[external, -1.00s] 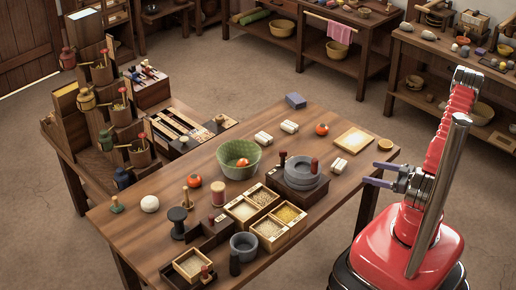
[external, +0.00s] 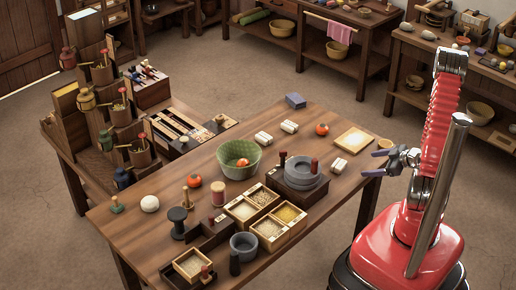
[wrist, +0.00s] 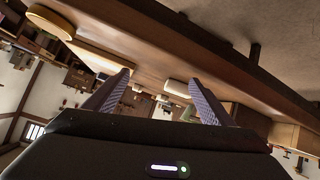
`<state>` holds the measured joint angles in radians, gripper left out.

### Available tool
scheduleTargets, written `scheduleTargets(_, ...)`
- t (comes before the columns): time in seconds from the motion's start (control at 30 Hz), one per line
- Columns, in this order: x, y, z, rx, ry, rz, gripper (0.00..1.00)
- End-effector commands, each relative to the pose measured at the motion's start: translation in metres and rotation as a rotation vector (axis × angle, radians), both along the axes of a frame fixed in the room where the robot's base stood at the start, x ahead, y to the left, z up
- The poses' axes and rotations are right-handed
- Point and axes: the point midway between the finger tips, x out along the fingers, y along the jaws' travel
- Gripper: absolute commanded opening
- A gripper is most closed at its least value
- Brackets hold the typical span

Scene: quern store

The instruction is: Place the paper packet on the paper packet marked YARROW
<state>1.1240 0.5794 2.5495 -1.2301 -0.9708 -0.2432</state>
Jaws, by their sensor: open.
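Several pale paper packets lie on the table in the external view. One packet (external: 264,138) is left of centre, another packet (external: 289,127) is to its right, and a third packet (external: 339,166) is near the right end beside the grey quern. Their markings are too small to read, so I cannot tell which says YARROW. My gripper (external: 376,163) is open and empty off the table's right end, right of the third packet. In the wrist view my gripper (wrist: 160,76) shows both fingers apart, with a pale packet-like block (wrist: 176,87) beyond them.
A pale square board (external: 354,139) and a small round dish (external: 385,144) lie near my gripper. Table front right is clear.

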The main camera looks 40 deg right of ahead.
Motion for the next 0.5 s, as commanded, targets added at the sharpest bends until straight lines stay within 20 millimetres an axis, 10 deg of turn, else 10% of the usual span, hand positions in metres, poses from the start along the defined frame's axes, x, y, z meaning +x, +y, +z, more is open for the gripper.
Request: scheduleTargets(0.5, 0.04, -0.03, 0.056, -0.226, 0.199, -0.105, 0.77)
